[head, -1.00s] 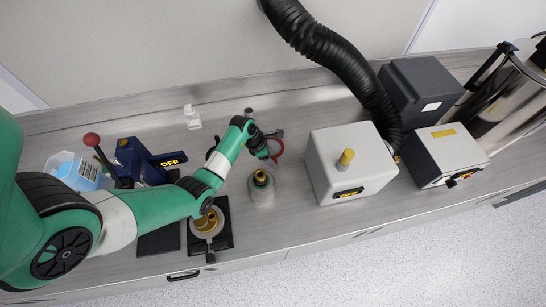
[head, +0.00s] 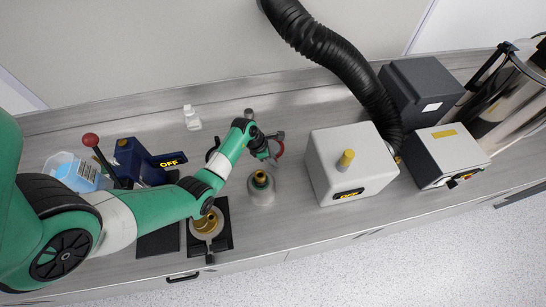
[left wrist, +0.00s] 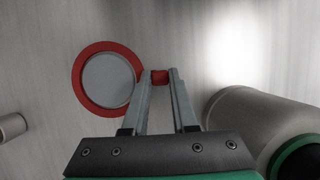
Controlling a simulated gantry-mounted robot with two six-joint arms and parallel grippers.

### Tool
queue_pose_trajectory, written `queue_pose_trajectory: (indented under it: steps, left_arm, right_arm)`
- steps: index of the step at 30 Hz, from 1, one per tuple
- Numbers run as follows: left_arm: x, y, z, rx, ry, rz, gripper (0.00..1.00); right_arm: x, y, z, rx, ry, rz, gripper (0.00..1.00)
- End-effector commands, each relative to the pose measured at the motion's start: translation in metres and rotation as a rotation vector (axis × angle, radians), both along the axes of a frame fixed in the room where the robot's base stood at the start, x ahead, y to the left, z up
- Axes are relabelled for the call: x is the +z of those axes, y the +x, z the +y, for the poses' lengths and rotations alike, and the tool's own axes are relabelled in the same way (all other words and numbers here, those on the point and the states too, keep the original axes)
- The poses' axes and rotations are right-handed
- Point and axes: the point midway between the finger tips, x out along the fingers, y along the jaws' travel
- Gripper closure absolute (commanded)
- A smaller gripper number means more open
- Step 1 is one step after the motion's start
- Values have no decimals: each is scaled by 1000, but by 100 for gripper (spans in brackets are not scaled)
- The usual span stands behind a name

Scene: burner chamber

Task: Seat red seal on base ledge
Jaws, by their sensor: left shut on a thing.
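The red seal (head: 281,150) is a red ring with a small tab. In the left wrist view its ring (left wrist: 77,84) surrounds a smooth grey disc area. My left gripper (head: 269,158) is shut on the tab (left wrist: 160,77), with the ring to the left of the fingertips in the wrist view. A grey cylinder with a brass-coloured top (head: 261,187) stands just in front of the gripper in the head view. A round brass-lined fixture (head: 207,223) stands on a black plate. I cannot tell which part is the base ledge. My right gripper is not visible.
A white box with a yellow knob (head: 342,172) stands to the right. A blue device with a red-knobbed lever (head: 130,160) and a small white bottle (head: 192,117) are to the left.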

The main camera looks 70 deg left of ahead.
Motion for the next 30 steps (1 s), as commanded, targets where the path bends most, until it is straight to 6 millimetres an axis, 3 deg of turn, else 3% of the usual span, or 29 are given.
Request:
queue_pose_trajectory:
  steps: [5,15,25,26,30]
  left_arm:
    - [21,1,1,0,3,-4,100]
    - [92,1,1,0,2,-2,100]
    - [100,0,0,0,0,-1,100]
    - [100,0,0,0,0,-1,76]
    - [100,0,0,0,0,-1,100]
  right_arm:
    - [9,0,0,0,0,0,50]
    - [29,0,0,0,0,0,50]
    - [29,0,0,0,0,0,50]
    - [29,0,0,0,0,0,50]
    - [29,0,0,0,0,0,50]
